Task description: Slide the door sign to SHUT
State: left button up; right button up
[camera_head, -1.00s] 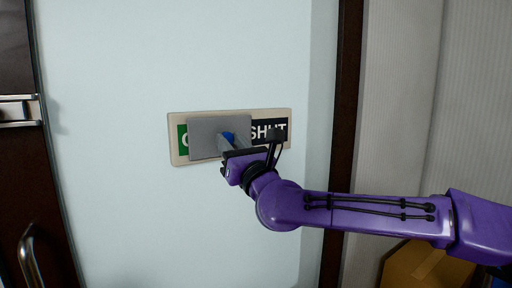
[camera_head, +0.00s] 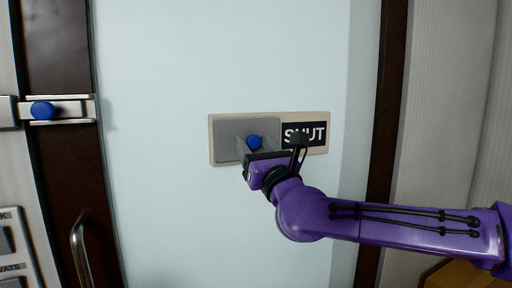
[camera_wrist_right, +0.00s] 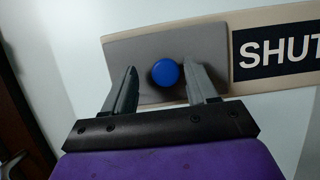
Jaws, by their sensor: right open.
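The door sign (camera_head: 320,147) is a cream board on the pale door, with a grey sliding plate (camera_head: 225,128) over its left part. The word SHUT (camera_head: 304,134) shows in white on black at the right; the green left part is covered. A blue knob (camera_head: 254,142) stands on the plate. My right gripper (camera_head: 256,149) is open, with a finger on each side of the knob. The right wrist view shows gaps between the knob (camera_wrist_right: 165,72) and both fingers. My left gripper is not in view.
A latch with a blue knob (camera_head: 42,111) sits on the dark door frame at the left, above a metal handle (camera_head: 80,250). A panel with switches (camera_head: 12,245) is at the lower left. The door around the sign is clear.

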jog(key=shift+s+d+f, duration=0.15)
jog(key=shift+f, duration=0.05)
jog(key=b+v, duration=0.4)
jog(key=v, duration=0.6)
jog(key=shift+b, duration=0.3)
